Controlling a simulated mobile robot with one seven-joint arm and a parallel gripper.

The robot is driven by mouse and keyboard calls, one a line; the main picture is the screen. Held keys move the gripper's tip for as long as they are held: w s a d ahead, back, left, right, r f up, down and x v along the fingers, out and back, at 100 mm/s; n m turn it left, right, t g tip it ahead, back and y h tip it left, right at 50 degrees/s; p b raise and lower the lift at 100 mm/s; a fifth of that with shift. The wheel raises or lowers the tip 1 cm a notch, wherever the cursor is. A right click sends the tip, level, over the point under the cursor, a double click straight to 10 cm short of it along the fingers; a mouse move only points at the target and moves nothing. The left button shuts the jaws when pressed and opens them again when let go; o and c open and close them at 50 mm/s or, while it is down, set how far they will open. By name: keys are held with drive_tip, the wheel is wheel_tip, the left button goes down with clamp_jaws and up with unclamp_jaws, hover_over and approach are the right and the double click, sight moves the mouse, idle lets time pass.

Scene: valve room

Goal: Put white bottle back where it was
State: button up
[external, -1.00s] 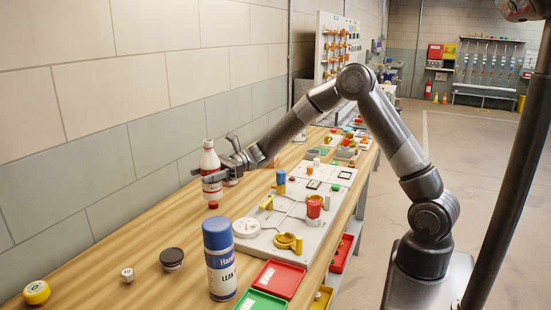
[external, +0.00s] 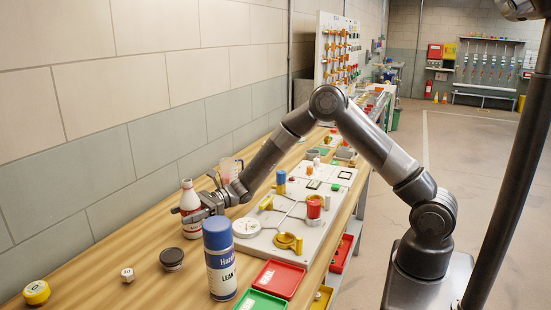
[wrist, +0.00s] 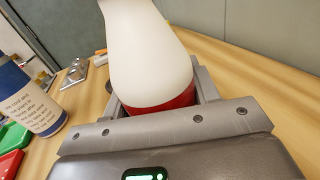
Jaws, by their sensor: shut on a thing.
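The bottle's lower part is hidden there.
A blue-capped spray can (external: 219,262) stands close in front of my gripper. A black-lidded jar (external: 171,258), a small white weight (external: 127,274) and a yellow one (external: 36,292) lie left. A grey board (external: 310,225) with fittings and red and green trays (external: 277,279) are right.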

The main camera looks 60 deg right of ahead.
drive_tip(key=shift+f, duration=0.1)
drive_tip(key=o, duration=1.1)
drive_tip(key=v, duration=0.3)
drive_tip(key=r+v, duration=0.1)
drive_tip(key=v, duration=0.1)
drive_tip(key=shift+d, duration=0.2)
drive_tip(key=r, duration=0.6)
drive_tip(key=shift+a+r, duration=0.15)
drive_tip(key=shift+a, duration=0.05)
